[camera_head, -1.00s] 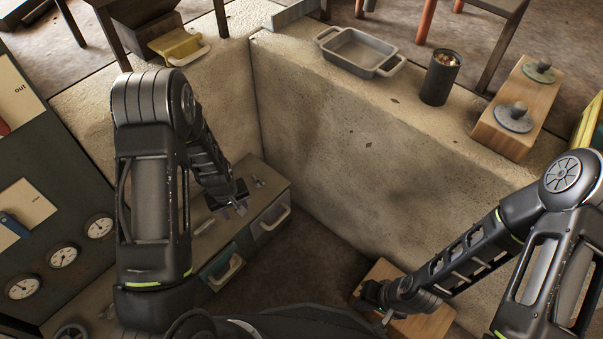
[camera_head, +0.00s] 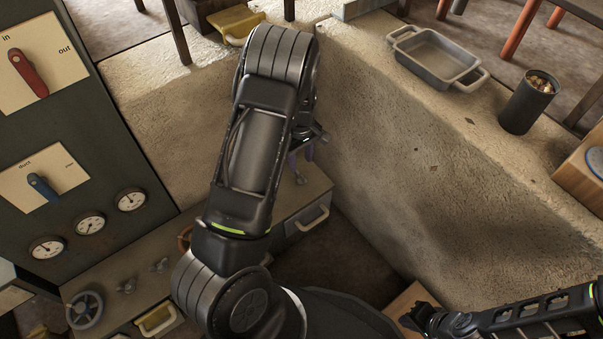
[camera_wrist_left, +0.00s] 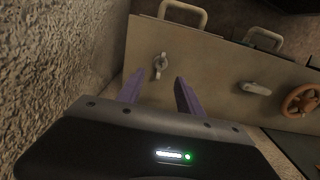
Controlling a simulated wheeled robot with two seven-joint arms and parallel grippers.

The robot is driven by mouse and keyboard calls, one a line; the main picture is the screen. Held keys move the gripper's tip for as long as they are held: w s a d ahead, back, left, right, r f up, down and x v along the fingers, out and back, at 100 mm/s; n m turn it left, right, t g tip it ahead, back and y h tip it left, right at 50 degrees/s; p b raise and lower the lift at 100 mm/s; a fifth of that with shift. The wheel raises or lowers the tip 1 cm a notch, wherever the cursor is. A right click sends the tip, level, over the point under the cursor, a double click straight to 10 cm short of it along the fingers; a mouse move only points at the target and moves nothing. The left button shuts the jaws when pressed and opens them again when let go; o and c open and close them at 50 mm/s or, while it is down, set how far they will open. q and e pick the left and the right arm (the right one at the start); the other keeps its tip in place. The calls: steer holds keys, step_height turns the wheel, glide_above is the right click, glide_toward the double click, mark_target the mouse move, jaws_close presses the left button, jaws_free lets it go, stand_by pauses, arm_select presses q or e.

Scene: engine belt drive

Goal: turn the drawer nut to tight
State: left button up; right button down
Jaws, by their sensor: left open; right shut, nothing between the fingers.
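A small grey wing nut (camera_wrist_left: 161,66) stands on the beige top of the drawer cabinet (camera_wrist_left: 215,70) in the left wrist view. My left gripper (camera_wrist_left: 157,84) is open, with two purple fingers pointing towards this nut. The nut shows just beyond the fingertips, roughly between them, and nothing is held. In the head view my left gripper (camera_head: 302,156) is over the cabinet's far end near the concrete wall, partly behind my arm. A second wing nut (camera_wrist_left: 255,88) is further right in the wrist view. My right gripper (camera_head: 416,318) is low at the lower right, shut and empty.
An orange handwheel (camera_wrist_left: 302,99) is on the cabinet. Drawer handles (camera_wrist_left: 264,39) stick out from its front. The concrete wall (camera_head: 400,160) rises close beside my left gripper. A control panel (camera_head: 75,150) with levers and gauges stands at the left.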

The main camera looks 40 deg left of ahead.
mark_target(300, 177)
arm_select(q)
step_height(300, 177, down, 8)
steer(key=b, duration=0.3)
steer(key=shift+r, duration=0.1)
steer(key=shift+c, duration=0.5)
jaws_close()
